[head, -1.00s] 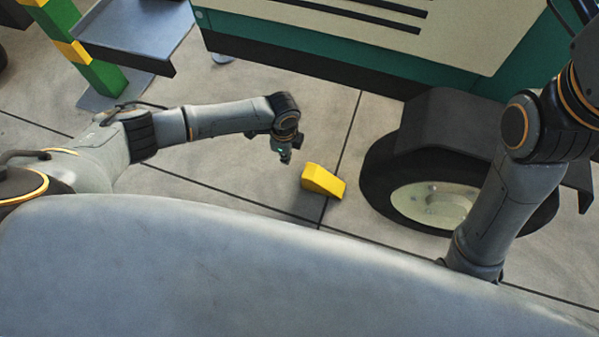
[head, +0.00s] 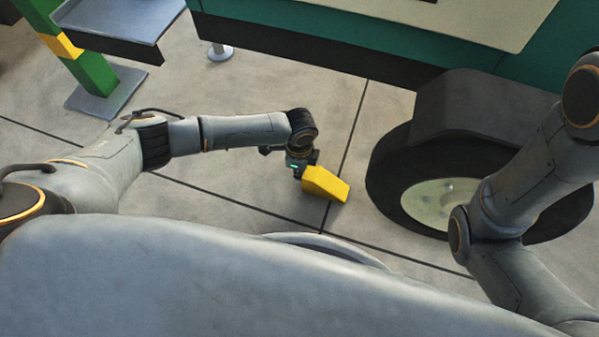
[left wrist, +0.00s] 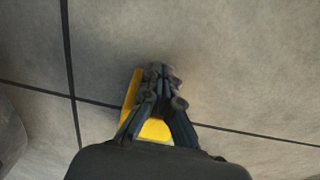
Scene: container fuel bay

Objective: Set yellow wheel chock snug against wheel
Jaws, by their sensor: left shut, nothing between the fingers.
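The yellow wheel chock (head: 326,184) lies on the concrete floor, with a clear gap between it and the black wheel (head: 392,185) to its right. The wheel has a pale hub. My left gripper (head: 299,173) is at the chock's left end, and its fingertips are partly hidden in the head view. In the left wrist view the closed fingers (left wrist: 163,76) overlap the chock (left wrist: 152,129) and cover part of it. They hold nothing; I cannot tell whether they touch it. My right arm shows at the right, but its gripper is out of view.
A dark fender (head: 465,108) sits over the wheel, below the green and cream unit (head: 290,38). A grey shelf (head: 120,22) and a green-yellow post (head: 80,62) stand at upper left. The floor (head: 358,160) between chock and wheel is clear.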

